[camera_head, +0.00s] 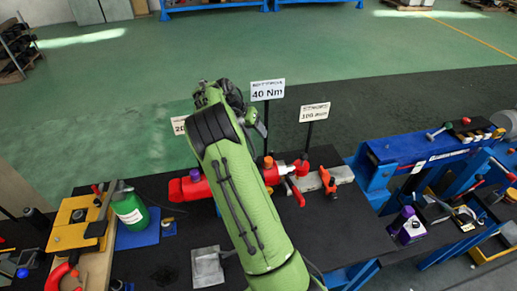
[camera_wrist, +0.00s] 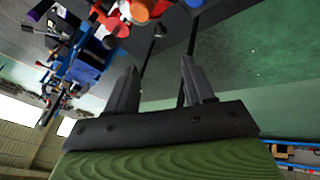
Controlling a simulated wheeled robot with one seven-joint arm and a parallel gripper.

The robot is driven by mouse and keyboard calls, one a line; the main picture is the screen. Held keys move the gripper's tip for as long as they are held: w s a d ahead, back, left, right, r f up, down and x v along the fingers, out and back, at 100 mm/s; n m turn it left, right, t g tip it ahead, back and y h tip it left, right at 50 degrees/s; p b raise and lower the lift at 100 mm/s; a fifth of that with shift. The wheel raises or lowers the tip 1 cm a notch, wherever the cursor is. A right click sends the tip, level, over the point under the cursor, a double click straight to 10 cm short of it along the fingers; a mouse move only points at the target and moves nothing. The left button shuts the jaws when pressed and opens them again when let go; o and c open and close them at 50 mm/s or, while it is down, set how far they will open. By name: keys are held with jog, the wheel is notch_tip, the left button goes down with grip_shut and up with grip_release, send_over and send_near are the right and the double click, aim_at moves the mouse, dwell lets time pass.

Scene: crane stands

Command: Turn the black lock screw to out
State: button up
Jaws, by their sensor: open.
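I cannot pick out the black lock screw for sure in either view. Red crane-stand fittings (camera_head: 190,188) lie across the table behind my arm, with a purple knob and an orange-topped part (camera_head: 268,162). My arm hides part of them.
Signs on thin posts, one reading 40 Nm (camera_head: 267,90) and one 100 mm (camera_head: 314,112), stand behind the fittings near my wrist. A green bottle (camera_head: 130,210) and a yellow fixture (camera_head: 78,222) stand at left. Blue stands (camera_head: 400,150) are at right.

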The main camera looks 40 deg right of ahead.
aim_at(271, 152)
jog(key=x, duration=1.4)
jog(key=shift+d+f+p, duration=0.1)
jog(key=shift+f+p, duration=0.2)
jog(key=shift+p, duration=0.05)
grip_shut()
